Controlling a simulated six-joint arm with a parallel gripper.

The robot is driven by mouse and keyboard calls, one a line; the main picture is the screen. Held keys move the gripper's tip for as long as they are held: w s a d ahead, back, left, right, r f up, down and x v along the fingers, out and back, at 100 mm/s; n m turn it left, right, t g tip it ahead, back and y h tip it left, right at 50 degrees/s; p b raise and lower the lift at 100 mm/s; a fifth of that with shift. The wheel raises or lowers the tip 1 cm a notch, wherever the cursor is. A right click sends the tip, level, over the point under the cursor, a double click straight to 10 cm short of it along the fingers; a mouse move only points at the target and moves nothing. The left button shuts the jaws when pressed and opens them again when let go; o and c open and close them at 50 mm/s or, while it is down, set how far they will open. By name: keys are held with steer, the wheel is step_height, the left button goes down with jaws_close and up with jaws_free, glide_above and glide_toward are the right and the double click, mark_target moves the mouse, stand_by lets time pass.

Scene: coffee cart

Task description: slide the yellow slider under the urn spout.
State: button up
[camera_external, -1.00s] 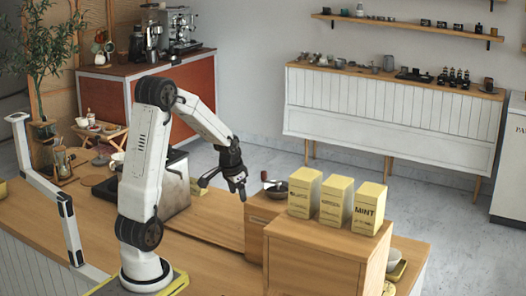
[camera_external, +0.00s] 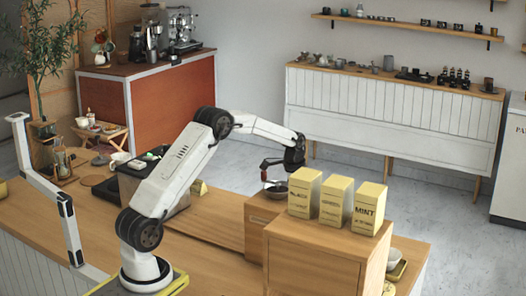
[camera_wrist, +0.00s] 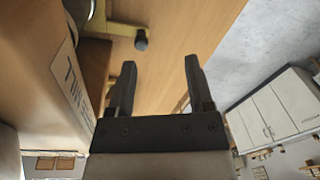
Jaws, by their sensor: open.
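No urn spout can be made out clearly.
Three yellow tins (camera_external: 337,200) stand on a taller wooden box (camera_external: 310,262) at right. A white bowl (camera_external: 392,258) is behind it. The counter (camera_external: 215,210) between the metal unit and low box is clear.

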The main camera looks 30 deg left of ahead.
steer(key=shift+m+g, duration=0.6)
steer(key=shift+m, duration=0.1)
steer(key=d+f, duration=0.2)
steer(key=d, duration=0.1)
steer(key=d+f, duration=0.2)
steer(key=shift+s, duration=0.4)
steer(key=shift+f, duration=0.15)
steer(key=shift+f, duration=3.75)
jaws_close()
